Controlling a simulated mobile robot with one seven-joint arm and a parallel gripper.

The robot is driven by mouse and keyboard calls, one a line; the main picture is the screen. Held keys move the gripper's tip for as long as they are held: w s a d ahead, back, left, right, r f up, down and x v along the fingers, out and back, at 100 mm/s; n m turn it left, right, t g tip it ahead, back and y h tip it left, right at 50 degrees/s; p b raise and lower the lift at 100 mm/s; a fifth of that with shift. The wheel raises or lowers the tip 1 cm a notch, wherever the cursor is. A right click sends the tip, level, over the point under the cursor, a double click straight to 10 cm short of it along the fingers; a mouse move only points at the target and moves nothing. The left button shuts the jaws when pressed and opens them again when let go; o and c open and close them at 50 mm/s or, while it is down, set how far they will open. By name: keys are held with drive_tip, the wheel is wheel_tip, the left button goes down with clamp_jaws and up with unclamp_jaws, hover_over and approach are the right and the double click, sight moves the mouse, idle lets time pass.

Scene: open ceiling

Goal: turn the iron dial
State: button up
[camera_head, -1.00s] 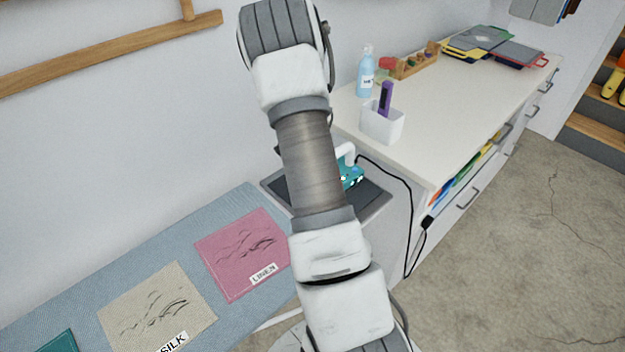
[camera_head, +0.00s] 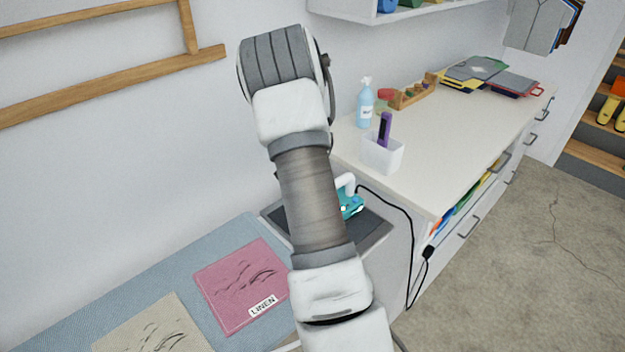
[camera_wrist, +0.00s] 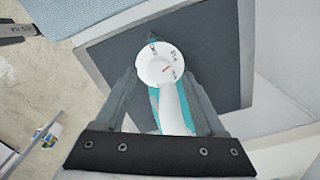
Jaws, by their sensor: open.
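In the head view the teal iron (camera_head: 351,208) is partly hidden behind my arm, and the gripper is hidden there.
The iron is on a dark pad (camera_head: 369,228) with a grey border. A black cord (camera_head: 410,225) hangs beside the cabinet. A pink LINEN cloth (camera_head: 240,285) lies on the blue board to the left. A white cup (camera_head: 382,155) and blue bottle (camera_head: 365,107) stand on the cabinet top.

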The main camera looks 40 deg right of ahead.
wheel_tip(320, 180, up, 16)
drive_tip(key=shift+p, duration=0.3)
drive_tip(key=shift+f, duration=0.1)
idle(0.3)
